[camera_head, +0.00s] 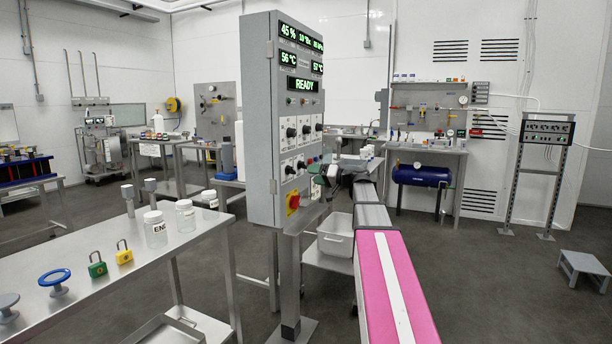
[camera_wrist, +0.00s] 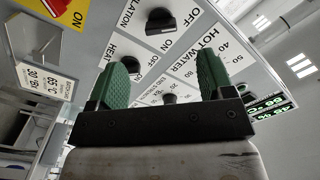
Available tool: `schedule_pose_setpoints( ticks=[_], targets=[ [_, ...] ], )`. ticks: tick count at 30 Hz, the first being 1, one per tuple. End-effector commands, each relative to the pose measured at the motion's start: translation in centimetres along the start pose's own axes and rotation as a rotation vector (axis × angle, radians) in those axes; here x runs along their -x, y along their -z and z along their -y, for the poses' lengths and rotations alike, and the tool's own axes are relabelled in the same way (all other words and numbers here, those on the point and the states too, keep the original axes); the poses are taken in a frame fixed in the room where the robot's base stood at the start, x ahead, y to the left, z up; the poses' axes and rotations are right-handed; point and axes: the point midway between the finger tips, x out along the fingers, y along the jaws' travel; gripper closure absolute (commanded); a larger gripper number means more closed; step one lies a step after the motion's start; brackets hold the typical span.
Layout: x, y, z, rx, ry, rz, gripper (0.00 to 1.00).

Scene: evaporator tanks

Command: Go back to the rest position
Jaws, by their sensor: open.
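My gripper (camera_wrist: 163,80) is open in the wrist view, its two green fingers apart with nothing held between them. A small dark knob (camera_wrist: 169,98) of the control panel shows in the gap between the fingers; I cannot tell how far it is beyond the tips. In the head view my gripper (camera_head: 322,176) is at the lower right side of the grey control cabinet (camera_head: 262,120), close to its front face. My pink and grey arm reaches forward to it from the bottom right. The cabinet displays read READY.
A red and yellow switch (camera_head: 292,201) sits low on the cabinet. A steel table (camera_head: 110,275) at left holds padlocks, a blue handwheel (camera_head: 54,281) and jars. A white bin (camera_head: 335,236) is below my arm. A small step stool (camera_head: 583,270) stands right; the floor before it is clear.

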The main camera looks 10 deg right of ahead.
Motion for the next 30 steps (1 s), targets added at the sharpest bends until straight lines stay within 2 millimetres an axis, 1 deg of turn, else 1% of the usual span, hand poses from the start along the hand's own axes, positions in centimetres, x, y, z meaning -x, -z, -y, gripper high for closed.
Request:
schedule_pose_setpoints(
  ticks=[1, 5, 14, 17, 20, 23, 24, 26, 27, 29, 30],
  targets=[
    [0.6, 0.0, 0.0, 0.000, -0.001, -0.001, 0.26],
    [1.2, 0.0, 0.0, 0.000, 0.000, -0.001, 0.26],
    [1.2, 0.0, 0.0, 0.000, 0.000, 0.000, 0.26],
    [1.0, -0.9, -0.3, -0.006, -0.012, 0.014, 0.26],
    [0.5, -3.8, -1.3, -0.031, -0.053, 0.062, 0.26],
    [-0.3, -8.9, -3.1, -0.071, -0.132, 0.151, 0.26],
    [-0.6, -11.4, -3.9, -0.091, -0.172, 0.194, 0.26],
    [-0.8, -15.2, -5.1, -0.119, -0.235, 0.262, 0.26],
    [-0.8, -17.7, -5.9, -0.136, -0.280, 0.307, 0.26],
    [-0.7, -21.6, -6.9, -0.160, -0.347, 0.375, 0.26],
    [-0.5, -24.1, -7.6, -0.175, -0.394, 0.420, 0.26]
  ],
)
